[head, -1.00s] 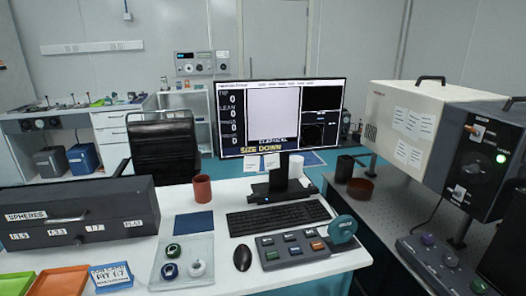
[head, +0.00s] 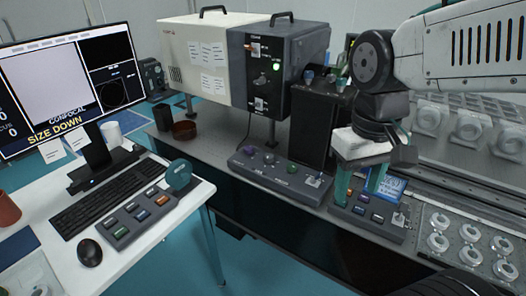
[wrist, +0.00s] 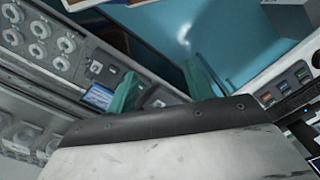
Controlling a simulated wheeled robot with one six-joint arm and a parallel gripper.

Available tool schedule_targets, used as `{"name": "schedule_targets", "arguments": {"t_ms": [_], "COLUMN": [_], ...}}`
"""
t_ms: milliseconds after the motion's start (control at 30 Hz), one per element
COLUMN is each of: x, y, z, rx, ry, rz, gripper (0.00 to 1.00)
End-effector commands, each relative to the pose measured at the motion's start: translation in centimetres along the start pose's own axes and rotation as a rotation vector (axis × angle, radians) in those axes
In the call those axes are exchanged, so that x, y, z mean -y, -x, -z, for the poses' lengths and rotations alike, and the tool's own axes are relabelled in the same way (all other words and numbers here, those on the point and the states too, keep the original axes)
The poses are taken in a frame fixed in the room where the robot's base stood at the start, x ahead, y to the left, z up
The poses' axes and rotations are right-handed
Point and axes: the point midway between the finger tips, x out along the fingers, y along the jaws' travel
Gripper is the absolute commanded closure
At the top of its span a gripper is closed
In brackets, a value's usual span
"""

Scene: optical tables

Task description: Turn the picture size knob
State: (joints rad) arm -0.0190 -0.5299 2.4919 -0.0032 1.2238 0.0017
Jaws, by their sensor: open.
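My gripper (head: 358,186) is at the right in the head view, pointing down with its teal fingers apart and nothing between them. It hangs over or in front of a small control box with colored buttons (head: 368,216). The fingers also show in the wrist view (wrist: 163,92). A dark control box (head: 272,171) with several small knobs, one purple, stands left of my gripper on the optical table. A desk keypad (head: 137,214) carries a large teal dial (head: 178,175). Labels are too small to read, so I cannot tell which knob sets picture size.
The monitor (head: 62,80) reads "SIZE DOWN". A cream and dark instrument box (head: 240,68) stands behind the knob box, with a tall black block (head: 315,122) beside it. Round mounts (head: 470,255) fill the right. A mouse (head: 89,252) and keyboard (head: 108,201) lie on the white desk.

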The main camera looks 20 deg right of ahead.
Motion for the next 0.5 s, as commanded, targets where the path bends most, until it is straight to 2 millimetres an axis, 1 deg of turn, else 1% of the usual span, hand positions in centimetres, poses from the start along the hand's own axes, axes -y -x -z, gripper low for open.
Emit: {"name": "schedule_targets", "arguments": {"t_ms": [33, 167, 200, 267, 300, 367, 400, 467, 500], "x": [0.1, 0.5, 0.6, 0.9, 1.0, 1.3, 1.4, 1.7, 1.9], "y": [-0.2, -0.8, -1.1, -1.7, -2.1, -3.0, -3.7, -4.8, -5.7], "z": [1.8, 6.5, 8.1, 10.5, 12.2, 14.8, 16.5, 19.2, 21.0], "rx": [0.034, 0.081, 0.092, 0.106, 0.114, 0.122, 0.129, 0.131, 0.134], "ry": [-0.002, -0.031, -0.045, -0.069, -0.087, -0.118, -0.141, -0.177, -0.204], "rz": [0.0, -0.003, -0.004, -0.007, -0.009, -0.012, -0.014, -0.018, -0.02], "gripper": [0.48, 0.48, 0.48, 0.48, 0.48, 0.48, 0.48, 0.48, 0.48]}}
